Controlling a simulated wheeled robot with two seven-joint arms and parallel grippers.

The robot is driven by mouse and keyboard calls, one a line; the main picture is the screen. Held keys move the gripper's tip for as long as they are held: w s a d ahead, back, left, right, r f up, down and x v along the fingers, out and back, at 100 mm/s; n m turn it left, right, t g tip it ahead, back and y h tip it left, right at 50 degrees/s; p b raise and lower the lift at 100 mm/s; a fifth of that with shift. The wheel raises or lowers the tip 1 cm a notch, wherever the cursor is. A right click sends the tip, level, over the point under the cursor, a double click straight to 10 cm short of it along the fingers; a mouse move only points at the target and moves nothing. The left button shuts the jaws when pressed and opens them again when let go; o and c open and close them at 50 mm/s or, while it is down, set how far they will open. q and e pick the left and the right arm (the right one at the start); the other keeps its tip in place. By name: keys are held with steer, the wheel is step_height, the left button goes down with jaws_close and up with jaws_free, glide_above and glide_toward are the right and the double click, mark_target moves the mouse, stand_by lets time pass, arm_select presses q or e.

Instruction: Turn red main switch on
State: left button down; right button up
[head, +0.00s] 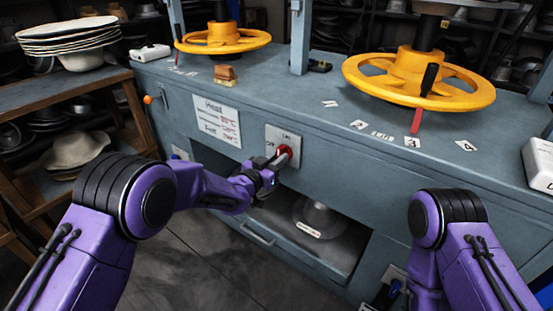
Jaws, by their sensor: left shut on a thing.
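The red main switch (286,150) sits on a pale square plate (296,141) on the front of the blue-grey press cabinet. Small lettering is on the plate, with "ON" seeming to be at the top. My left gripper (276,164) is at the switch, shut on it from the lower left. The gripper hides part of the switch, so its exact angle is hard to tell. My right arm comes in at the lower right, but its gripper cannot be made out clearly.
Two yellow handwheels (420,80) stand above the cabinet top (310,95). A white paper sign (216,121) is left of the switch. An open compartment (330,250) lies below.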

arm_select(q)
steer(key=shift+w+r, duration=0.1)
steer(key=shift+r, duration=0.2)
steer(key=c, duration=1.3)
jaws_free()
steer(key=o, duration=0.3)
steer(key=shift+f, duration=0.2)
steer(key=v, duration=1)
steer(key=shift+p, duration=0.45)
steer(key=shift+a+f, duration=0.1)
steer(key=shift+a, duration=0.05)
